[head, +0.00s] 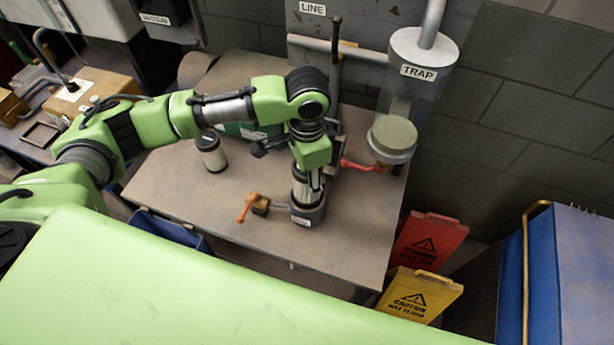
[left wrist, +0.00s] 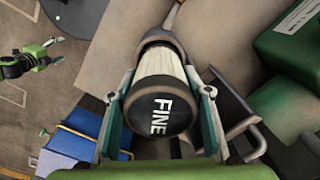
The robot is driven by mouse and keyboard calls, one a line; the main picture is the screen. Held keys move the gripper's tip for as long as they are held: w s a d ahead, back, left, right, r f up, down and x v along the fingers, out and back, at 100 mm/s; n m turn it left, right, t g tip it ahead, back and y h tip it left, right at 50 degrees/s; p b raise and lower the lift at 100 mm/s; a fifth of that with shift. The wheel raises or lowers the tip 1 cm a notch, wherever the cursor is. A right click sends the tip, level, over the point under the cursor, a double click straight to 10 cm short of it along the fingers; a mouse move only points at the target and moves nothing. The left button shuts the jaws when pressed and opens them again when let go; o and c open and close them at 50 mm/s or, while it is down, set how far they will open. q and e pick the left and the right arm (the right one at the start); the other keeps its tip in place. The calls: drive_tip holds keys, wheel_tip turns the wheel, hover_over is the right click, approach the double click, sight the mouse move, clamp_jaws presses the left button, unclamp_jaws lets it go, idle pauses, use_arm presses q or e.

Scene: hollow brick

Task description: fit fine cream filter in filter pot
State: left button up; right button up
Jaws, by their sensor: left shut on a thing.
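The fine cream filter (left wrist: 160,62) has a pleated cream body and a dark cap marked FINE. It also shows in the head view (head: 300,190), upright under my left wrist. My left gripper (head: 311,178) points down and is shut on it, with a finger on each side of the cap in the left wrist view (left wrist: 162,110). The filter pot (head: 306,215) is a dark grey cup on the table. The filter's lower end is at the pot's mouth, within its dark rim (left wrist: 158,34); how deep is hidden. What looks like my right gripper (left wrist: 42,52) is small at the left wrist view's left edge.
Another cream filter with a dark cap (head: 211,152) stands left on the table (head: 350,245). An orange-handled valve (head: 250,206) sits beside the pot, and a red handle (head: 360,166) behind it. The trap pipe (head: 413,75) stands at back right. A green case (head: 240,130) lies behind my arm.

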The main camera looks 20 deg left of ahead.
use_arm(q)
drive_tip(key=shift+f, duration=1.05)
drive_tip(key=shift+f+b, duration=0.65)
drive_tip(key=shift+f, duration=0.85)
drive_tip(key=o, duration=1.3)
drive_tip(key=shift+o, duration=0.2)
wheel_tip(320, 180, up, 12)
